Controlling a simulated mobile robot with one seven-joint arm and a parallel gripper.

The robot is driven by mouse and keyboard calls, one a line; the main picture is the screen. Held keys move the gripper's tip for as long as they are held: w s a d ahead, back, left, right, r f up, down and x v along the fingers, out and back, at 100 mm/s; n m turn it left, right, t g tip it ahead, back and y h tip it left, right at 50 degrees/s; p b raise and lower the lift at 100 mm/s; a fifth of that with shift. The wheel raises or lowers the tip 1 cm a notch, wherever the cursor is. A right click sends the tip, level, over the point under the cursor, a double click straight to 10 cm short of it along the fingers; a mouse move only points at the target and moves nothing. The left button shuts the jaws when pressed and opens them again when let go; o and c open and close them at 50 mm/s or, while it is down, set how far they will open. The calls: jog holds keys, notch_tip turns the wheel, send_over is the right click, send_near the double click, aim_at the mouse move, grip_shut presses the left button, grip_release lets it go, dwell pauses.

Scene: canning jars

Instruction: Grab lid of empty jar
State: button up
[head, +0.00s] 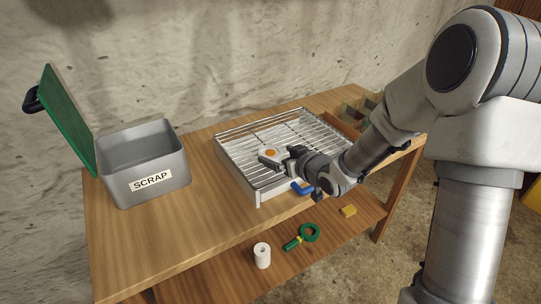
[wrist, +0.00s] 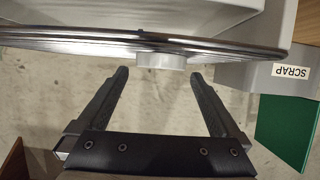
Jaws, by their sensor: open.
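My gripper (head: 272,157) is open and empty at the wire rack (head: 225,150), low over its front half. In the head view a small pale round thing with an orange spot (head: 271,153) is beside the fingers. In the wrist view a short white round piece (wrist: 160,60) sits on the rack's edge, between and just beyond my gripper's fingertips (wrist: 159,76); the fingers look apart from it. I cannot tell whether it is the jar's lid. No whole jar can be made out, and my arm hides part of the rack.
A grey SCRAP bin (head: 160,192) with its green lid (head: 68,120) open stands at left. Wooden compartments (head: 350,117) are behind my arm. A blue item (head: 302,188) is at the rack's front. A white roll (head: 262,256), green tool (head: 309,232) and yellow block (head: 348,211) lie on the lower shelf.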

aim_at(270, 152)
jog(key=x, duration=0.3)
jog(key=shift+f, duration=0.1)
jog(key=c, duration=1.1)
